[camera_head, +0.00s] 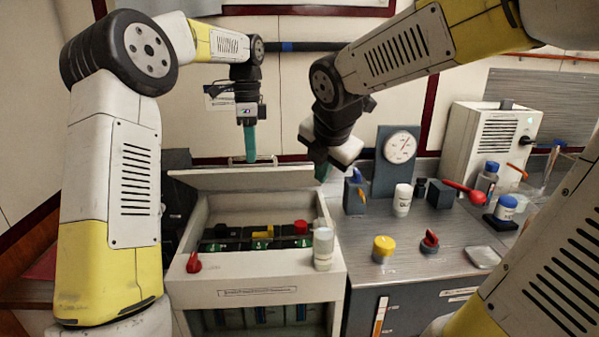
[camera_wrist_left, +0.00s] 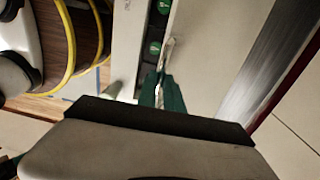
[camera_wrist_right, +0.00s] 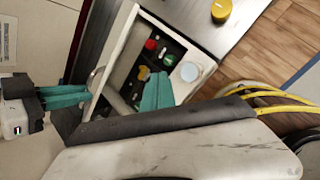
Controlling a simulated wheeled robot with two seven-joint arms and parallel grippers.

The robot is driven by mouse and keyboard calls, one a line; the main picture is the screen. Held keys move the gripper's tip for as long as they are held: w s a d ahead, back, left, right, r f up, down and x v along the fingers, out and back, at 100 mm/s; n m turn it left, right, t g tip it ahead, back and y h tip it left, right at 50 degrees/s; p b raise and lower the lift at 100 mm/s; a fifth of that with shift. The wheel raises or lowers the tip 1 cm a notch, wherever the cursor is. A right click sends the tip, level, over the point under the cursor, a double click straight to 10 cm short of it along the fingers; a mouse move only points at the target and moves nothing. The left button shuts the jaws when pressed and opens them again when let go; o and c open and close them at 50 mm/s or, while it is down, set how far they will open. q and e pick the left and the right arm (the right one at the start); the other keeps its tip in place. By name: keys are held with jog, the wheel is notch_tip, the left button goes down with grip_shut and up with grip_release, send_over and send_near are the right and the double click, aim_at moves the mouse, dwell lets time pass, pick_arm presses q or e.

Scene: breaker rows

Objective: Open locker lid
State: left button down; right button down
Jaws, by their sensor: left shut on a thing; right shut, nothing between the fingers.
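The pale locker (camera_head: 190,245) stands open-topped with dark breaker modules in rows inside. Its lid (camera_head: 240,179) is raised along the back edge, and the inside shows. My left gripper (camera_head: 250,145) is shut on the lid handle (camera_head: 250,160) at the lid's upper edge. The handle (camera_wrist_left: 168,52) lies at the green fingertips (camera_wrist_left: 163,92) in the left wrist view. My right gripper (camera_head: 321,172) is shut and empty, above the locker's back right side. The right wrist view shows its green fingers (camera_wrist_right: 157,92) over the open locker, with my left gripper (camera_wrist_right: 65,97) at the handle.
A red knob (camera_head: 193,263) and a white-capped cylinder (camera_head: 323,248) sit on the locker's front ledge. The bench (camera_head: 430,285) at right holds a yellow-topped jar (camera_head: 383,248), a gauge (camera_head: 400,147), a white bottle (camera_head: 402,200) and a vented box (camera_head: 485,140).

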pick_arm(q)
jog(key=shift+w+a+f, duration=0.2)
jog(key=shift+w+a, duration=0.05)
pick_arm(e)
jog(key=w+a+f+n, duration=0.4)
jog(key=w+f+n, duration=0.5)
jog(key=w, duration=0.1)
jog(key=r, duration=0.1)
jog(key=w+r, duration=0.2)
jog(key=shift+w+d+r, duration=0.1)
jog(key=shift+w+d, duration=0.15)
